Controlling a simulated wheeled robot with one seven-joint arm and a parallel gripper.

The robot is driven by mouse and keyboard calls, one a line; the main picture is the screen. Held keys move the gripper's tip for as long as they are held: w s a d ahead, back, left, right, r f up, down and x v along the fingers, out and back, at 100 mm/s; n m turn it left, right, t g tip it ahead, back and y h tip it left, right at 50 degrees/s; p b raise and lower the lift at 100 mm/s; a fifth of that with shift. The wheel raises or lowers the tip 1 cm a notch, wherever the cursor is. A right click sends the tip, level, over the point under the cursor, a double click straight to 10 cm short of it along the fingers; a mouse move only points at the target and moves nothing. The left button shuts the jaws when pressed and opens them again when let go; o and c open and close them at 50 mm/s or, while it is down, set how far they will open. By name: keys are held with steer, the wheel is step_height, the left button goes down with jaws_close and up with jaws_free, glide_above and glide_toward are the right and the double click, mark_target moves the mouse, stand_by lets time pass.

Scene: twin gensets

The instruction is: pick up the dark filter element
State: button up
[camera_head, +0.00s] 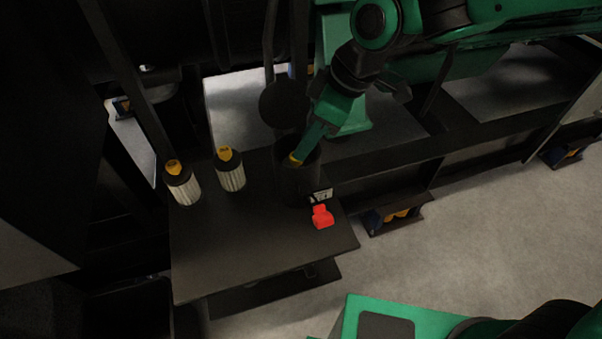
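A dark cylinder (297,185) stands upright at the back right of a dark table. It looks like the dark filter element, but I cannot tell whether it is the element itself or a canister around it. A small yellow patch (295,160) shows at its top. My gripper (299,155) comes down from the upper right, and its tip is at the cylinder's top beside the yellow patch. The fingertips are too small and dark to show whether they are open or shut on anything.
Two pale pleated filters with dark caps and yellow tops, a left one (187,190) and a right one (231,176), stand left of the cylinder. A red object (322,217) sits near the right edge of the table (240,245). The table's front is clear.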

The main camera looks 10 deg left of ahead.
steer(key=shift+x, duration=1.95)
steer(key=shift+c, duration=0.6)
jaws_close()
steer(key=shift+r, duration=0.2)
step_height(320, 180, up, 18)
steer(key=shift+f, duration=0.15)
